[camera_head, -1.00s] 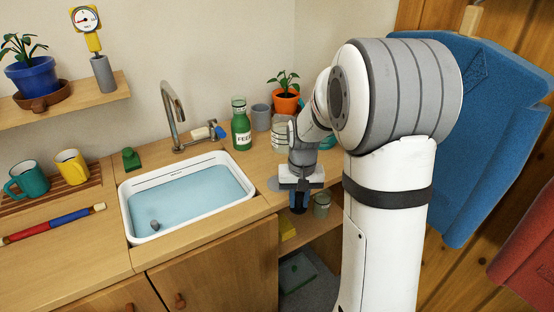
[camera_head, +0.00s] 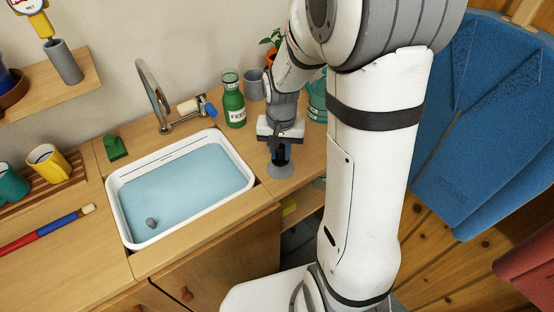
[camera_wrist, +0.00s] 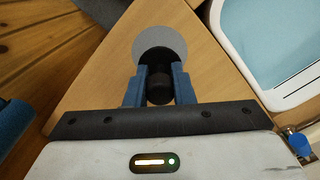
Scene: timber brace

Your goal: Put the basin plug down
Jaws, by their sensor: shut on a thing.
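The basin plug (camera_wrist: 158,88) is a black piece with a round dark knob, seen in the wrist view between my blue fingers. My gripper (camera_head: 280,158) is shut on it and points down over the counter right of the basin. A flat grey disc (camera_head: 280,171) lies on the counter under the gripper. In the wrist view the disc (camera_wrist: 175,38) shows beyond the plug, which overlaps its near part. I cannot tell whether the plug touches the disc. In the head view the fingers largely hide the plug.
The white basin (camera_head: 125,241) of water stands left, with a small grey object (camera_head: 151,223) in it. A green bottle (camera_head: 233,100), a grey cup (camera_head: 254,85) and a teal container (camera_head: 317,102) stand behind. The counter's edge is close to the disc.

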